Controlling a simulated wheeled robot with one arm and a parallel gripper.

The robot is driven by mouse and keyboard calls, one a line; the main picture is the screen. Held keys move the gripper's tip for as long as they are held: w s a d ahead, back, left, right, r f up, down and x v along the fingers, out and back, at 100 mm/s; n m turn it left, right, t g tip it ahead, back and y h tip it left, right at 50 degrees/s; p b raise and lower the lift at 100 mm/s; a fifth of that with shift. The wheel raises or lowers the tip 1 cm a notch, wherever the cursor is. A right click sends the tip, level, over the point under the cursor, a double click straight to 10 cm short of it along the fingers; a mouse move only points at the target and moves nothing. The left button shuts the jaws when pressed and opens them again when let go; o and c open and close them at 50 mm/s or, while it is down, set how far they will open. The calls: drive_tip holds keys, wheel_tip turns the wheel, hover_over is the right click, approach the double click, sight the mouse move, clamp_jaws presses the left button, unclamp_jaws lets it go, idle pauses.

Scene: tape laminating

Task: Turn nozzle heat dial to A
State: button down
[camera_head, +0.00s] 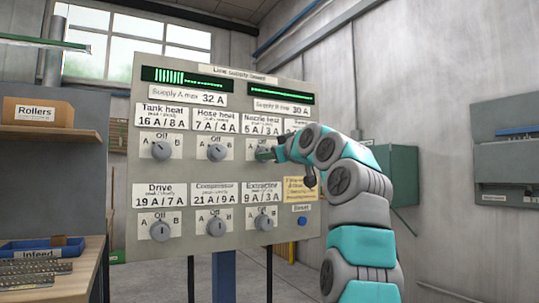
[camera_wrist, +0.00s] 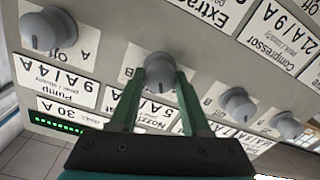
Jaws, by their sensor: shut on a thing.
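The nozzle heat dial is a grey round knob (camera_wrist: 159,66) on the supply board, below its label "Nozzle heat 5A / 3A" (camera_head: 262,125). My gripper (camera_wrist: 160,80) is shut on this knob, with one green finger on each side of it in the upside-down wrist view. In the head view my gripper (camera_head: 268,153) covers most of the knob, and the "Off" mark (camera_head: 265,140) shows above it. The board (camera_head: 229,170) carries A, Off and B marks around each dial.
The hose heat dial (camera_head: 217,152) and tank heat dial (camera_head: 161,151) are left of my gripper; the extractor dial (camera_head: 264,223) is below. The pump dial (camera_wrist: 47,30) shows beside it in the wrist view. A blue reset button (camera_head: 302,221) sits lower right. Two green-lit displays top the board.

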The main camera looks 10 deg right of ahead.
drive_tip(key=shift+n+p, duration=0.4)
drive_tip(key=shift+n, duration=1.2)
drive_tip(key=shift+c, duration=1.8)
unclamp_jaws()
drive_tip(key=b+v, duration=0.1)
drive_tip(key=v, duration=0.6)
drive_tip(key=shift+s, duration=0.4)
drive_tip(key=shift+w, duration=0.1)
